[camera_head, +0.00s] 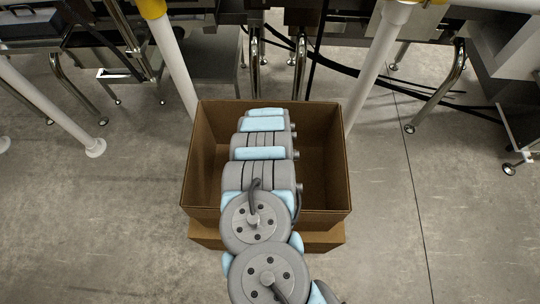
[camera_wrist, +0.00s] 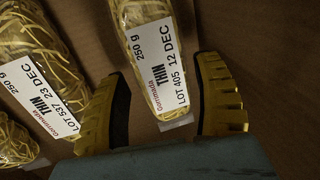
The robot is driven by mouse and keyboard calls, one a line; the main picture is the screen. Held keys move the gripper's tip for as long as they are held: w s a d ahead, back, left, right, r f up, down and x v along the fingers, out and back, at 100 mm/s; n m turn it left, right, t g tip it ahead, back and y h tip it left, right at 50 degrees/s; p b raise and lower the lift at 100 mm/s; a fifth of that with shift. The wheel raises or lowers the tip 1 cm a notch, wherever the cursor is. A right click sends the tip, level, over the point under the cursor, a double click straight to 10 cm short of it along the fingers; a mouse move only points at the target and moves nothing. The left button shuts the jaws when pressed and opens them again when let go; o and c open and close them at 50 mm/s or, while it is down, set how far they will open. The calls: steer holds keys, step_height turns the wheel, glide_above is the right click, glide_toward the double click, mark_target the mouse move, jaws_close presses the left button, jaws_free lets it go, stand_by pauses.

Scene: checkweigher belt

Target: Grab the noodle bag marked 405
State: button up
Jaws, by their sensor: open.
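The noodle bag marked LOT 405 (camera_wrist: 138,20) lies on brown cardboard in the wrist view, a clear pack of yellow noodles with a white label. Its lower end lies between the two yellow fingers of my gripper (camera_wrist: 163,74), which is open. A gap shows between the bag and each finger; I cannot tell the remaining height difference. In the head view my arm reaches down into a cardboard box (camera_head: 325,160) and hides my gripper and the bags.
A bag marked LOT 537 (camera_wrist: 48,55) lies just left of my left finger. Another noodle bag (camera_wrist: 14,142) shows at the lower left edge. The box walls surround my arm. White machine legs (camera_head: 370,70) stand behind the box.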

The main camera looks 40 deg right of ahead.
step_height(320, 180, down, 3)
steer(key=shift+w+d+r+b, duration=0.1)
steer(key=shift+b, duration=0.3)
steer(key=shift+w, duration=0.1)
steer(key=shift+c, duration=0.6)
steer(key=c, duration=0.8)
